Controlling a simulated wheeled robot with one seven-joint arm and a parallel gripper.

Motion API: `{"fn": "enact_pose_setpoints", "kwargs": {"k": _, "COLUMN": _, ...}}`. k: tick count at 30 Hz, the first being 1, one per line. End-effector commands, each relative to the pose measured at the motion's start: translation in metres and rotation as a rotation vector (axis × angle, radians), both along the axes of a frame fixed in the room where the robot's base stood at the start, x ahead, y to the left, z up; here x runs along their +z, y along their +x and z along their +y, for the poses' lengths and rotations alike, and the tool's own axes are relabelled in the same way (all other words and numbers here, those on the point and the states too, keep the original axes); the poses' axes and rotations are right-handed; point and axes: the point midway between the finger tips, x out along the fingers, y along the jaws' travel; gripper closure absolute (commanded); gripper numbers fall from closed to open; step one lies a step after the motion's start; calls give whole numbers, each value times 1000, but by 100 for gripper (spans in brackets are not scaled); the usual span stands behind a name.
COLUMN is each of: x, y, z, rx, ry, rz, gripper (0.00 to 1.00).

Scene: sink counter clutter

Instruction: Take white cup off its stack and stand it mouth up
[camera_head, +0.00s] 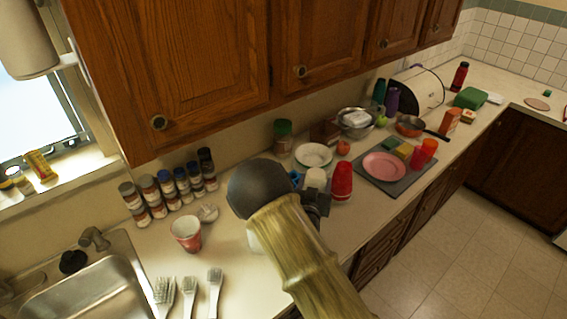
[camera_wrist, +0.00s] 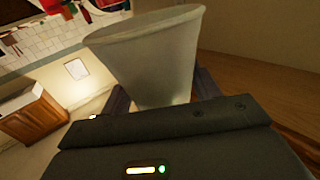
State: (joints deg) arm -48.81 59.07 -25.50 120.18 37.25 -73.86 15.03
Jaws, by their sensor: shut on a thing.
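The white cup (camera_head: 315,178) is between the fingers of my gripper (camera_head: 318,198), which is shut on it. In the wrist view the white cup (camera_wrist: 155,60) fills the space past the palm, its wide end away from the palm and its narrow end between the dark fingers. The head view does not show clearly how it is tilted or whether its base touches anything. A stack of red cups (camera_head: 342,182) stands just right of my gripper. My arm hides the counter directly below the white cup.
A red-and-white cup (camera_head: 186,233) stands by several spice jars (camera_head: 166,186) and brushes (camera_head: 190,292). A blue item (camera_head: 296,179) is partly hidden beside my gripper. Behind are a white plate (camera_head: 313,155) and a tomato (camera_head: 343,147); a pink plate (camera_head: 384,166) lies right. Cabinets (camera_head: 300,45) hang above.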

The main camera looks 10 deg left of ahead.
Motion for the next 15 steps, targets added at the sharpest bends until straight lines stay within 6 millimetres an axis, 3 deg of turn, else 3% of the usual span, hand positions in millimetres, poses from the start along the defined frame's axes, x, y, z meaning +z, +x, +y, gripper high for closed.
{"fn": "enact_pose_setpoints", "kwargs": {"k": 1, "x": -20, "y": 1, "z": -20, "rx": -6, "ry": -11, "rz": 7, "gripper": 59}}
{"fn": "enact_pose_setpoints", "kwargs": {"k": 3, "x": -41, "y": 1, "z": -42, "rx": -2, "ry": -11, "rz": 6, "gripper": 59}}
{"fn": "enact_pose_setpoints", "kwargs": {"k": 15, "x": -141, "y": -25, "z": -150, "rx": 45, "ry": -5, "rz": 5, "gripper": 59}}
